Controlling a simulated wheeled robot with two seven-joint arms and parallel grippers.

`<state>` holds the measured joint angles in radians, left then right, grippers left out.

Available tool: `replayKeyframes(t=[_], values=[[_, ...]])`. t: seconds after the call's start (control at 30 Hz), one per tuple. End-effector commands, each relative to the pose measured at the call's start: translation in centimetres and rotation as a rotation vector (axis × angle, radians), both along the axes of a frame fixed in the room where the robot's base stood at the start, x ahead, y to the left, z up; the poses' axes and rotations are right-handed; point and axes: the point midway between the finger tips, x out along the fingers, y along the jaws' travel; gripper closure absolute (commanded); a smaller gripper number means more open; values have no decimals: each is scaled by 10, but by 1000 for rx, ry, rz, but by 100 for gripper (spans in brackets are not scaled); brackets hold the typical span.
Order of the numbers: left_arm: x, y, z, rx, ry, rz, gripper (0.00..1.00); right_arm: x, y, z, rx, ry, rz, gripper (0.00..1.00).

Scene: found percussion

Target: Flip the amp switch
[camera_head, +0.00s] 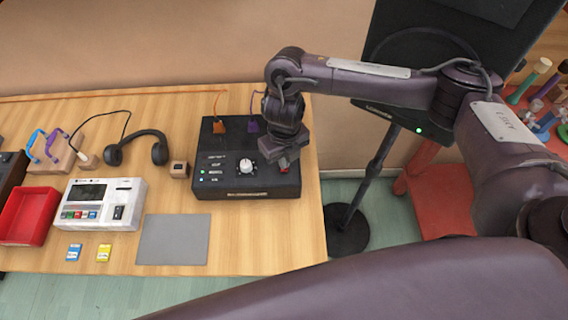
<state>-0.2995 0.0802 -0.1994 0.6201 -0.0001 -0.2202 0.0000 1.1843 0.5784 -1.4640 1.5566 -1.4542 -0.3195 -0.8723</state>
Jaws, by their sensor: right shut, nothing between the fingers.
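The amp (246,193) is a black box near the right end of the wooden table. It has a white knob (246,166), small lit lights on its left side, and plugs with orange and purple cables at its back. A small red part (284,169), which looks like the switch, shows at the amp's right side. My right gripper (283,161) is shut and empty, pointing down right at this red part and partly hiding it. I cannot tell whether they touch. My left gripper is not in view.
A grey mat (173,239), a white device (98,222), a red tray (28,214) and black headphones (138,146) lie left of the amp. A dark stand (347,232) and red furniture (432,205) are right of the table.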

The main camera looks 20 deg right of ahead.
Motion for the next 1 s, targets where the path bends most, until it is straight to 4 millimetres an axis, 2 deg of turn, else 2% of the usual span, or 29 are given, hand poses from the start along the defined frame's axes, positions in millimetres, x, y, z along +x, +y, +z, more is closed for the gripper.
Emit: replayKeyframes(t=[1.0], values=[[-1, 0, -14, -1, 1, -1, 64, 0, 0, -16, 0, 0, 0, 100]])
